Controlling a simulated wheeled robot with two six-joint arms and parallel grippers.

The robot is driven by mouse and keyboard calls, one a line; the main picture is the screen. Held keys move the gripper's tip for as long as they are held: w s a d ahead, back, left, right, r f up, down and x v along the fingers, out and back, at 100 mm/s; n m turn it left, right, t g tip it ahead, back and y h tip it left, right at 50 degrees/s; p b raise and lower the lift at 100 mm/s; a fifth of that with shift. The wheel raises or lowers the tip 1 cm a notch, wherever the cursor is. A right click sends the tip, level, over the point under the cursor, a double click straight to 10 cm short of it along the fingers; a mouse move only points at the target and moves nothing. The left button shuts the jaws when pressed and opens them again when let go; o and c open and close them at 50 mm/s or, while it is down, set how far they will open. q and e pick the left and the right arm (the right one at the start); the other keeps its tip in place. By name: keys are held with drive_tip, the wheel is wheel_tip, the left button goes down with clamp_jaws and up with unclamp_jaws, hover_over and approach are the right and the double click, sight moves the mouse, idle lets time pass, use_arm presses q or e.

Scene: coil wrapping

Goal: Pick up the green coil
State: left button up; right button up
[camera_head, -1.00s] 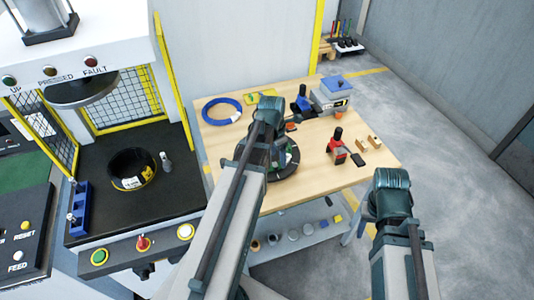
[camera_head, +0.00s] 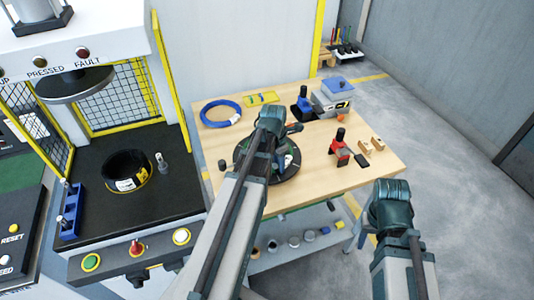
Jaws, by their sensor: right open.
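A dark round tool or turntable (camera_head: 290,168) lies on the wooden table, largely hidden by my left arm. A little green shows at its middle, but I cannot clearly make out a green coil there. My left gripper (camera_head: 282,150) is over this round thing; its fingers are mostly hidden behind the wrist, so I cannot tell whether it holds anything. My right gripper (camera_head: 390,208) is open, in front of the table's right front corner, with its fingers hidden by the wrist.
A blue coil (camera_head: 220,113) lies at the table's back left. A black coil (camera_head: 125,168) sits in the press at left. A red tool (camera_head: 340,150), wooden blocks (camera_head: 371,146) and a grey-blue device (camera_head: 333,100) stand on the right half of the table (camera_head: 330,185).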

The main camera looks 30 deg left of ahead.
use_arm(q)
clamp_jaws()
idle(1.0)
